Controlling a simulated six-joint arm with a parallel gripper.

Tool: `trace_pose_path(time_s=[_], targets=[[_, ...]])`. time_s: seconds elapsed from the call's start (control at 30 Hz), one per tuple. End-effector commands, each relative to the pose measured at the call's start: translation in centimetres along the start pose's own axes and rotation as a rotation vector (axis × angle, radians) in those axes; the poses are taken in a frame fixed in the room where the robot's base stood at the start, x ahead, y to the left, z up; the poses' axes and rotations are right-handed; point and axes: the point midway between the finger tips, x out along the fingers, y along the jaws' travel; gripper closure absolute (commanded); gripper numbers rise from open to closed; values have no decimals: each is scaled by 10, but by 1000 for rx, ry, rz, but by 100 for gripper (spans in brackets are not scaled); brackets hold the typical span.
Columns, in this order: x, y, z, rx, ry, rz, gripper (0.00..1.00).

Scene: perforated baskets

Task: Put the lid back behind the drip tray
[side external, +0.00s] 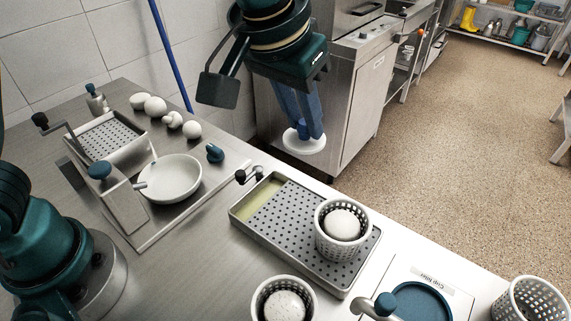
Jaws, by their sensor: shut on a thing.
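My gripper (305,127) hangs at the upper middle of the side external view, its blue fingers pointing down. It is shut on a white round lid (304,146), held level in the air. In the picture the lid is above and a little right of the drip tray (238,215), apart from it. The drip tray is a metal tray with a perforated grey plate on the counter. The fingers hide the middle of the lid where they grip it.
A perforated white basket (322,238) with a white ball-like mass stands on the drip tray; another filled basket (258,308) stands in front. A third basket (502,309) is at lower right. A white bowl (170,178), white round pieces (155,106) and a dark tap-like part (249,174) lie left.

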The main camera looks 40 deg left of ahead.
Motion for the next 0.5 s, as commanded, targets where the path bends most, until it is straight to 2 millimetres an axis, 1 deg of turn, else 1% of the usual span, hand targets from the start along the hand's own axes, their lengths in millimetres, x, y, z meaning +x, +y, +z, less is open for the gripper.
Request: trace_pose_path(time_s=[0.03,0.1,0.23,0.33,0.43,0.5], targets=[[-4,-9,-3,-5,2,-1,100],[-8,-16,-7,-4,0,-1,100],[-12,-25,-11,-13,2,0,100],[-11,-28,-13,-65,13,-2,100],[0,-33,-2,-139,12,-25,100],[7,-31,13,-171,9,-36,100]])
